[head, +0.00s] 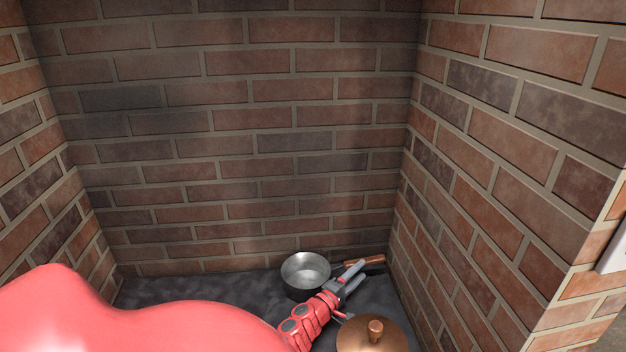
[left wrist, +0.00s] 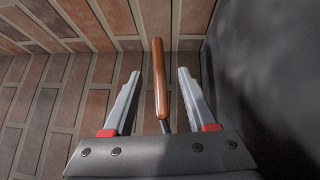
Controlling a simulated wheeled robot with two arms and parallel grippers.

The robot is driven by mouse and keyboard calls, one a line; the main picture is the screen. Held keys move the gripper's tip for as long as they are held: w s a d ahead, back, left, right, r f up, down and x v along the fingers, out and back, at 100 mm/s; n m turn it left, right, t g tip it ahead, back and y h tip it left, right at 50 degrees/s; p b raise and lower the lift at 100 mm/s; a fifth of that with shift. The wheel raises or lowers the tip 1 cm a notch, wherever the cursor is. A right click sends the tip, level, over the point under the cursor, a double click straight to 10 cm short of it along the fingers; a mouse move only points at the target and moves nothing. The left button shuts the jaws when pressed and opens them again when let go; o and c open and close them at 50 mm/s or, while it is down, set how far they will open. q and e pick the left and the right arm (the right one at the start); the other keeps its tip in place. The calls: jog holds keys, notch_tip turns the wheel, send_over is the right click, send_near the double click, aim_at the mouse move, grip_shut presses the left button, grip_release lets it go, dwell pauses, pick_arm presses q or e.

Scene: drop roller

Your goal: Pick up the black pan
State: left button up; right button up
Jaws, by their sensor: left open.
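The pan (head: 305,269) sits on the dark floor of a brick alcove, near the back wall. It has a metallic grey inside and a dark outer side. Its brown wooden handle (head: 372,260) points right toward the right wall. My left gripper (head: 358,274) is open just in front of the handle, to the right of the pan's bowl. In the left wrist view the handle (left wrist: 159,75) shows between the two spread fingers, with a visible gap on each side. The fingers partly hide the handle's inner end in the head view. My right gripper is not in view.
A copper-coloured round lid or pot top (head: 372,339) with a wooden knob stands in the front right, close to my left wrist. Brick walls close in the back (head: 240,150), left and right. Dark floor (head: 200,287) is free left of the pan.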

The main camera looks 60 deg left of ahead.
aim_at(367, 265)
pick_arm(q)
jog(key=shift+w+a+r, duration=0.1)
jog(key=shift+w+r, duration=0.05)
jog(key=shift+w, duration=0.3)
jog(key=w, duration=0.1)
jog(key=w+b, duration=0.1)
jog(key=w, duration=0.2)
jog(key=shift+w+a, duration=0.25)
jog(key=shift+a, duration=0.1)
jog(key=shift+r, duration=0.15)
jog(key=shift+c, duration=0.4)
jog(key=shift+s, duration=0.1)
grip_shut()
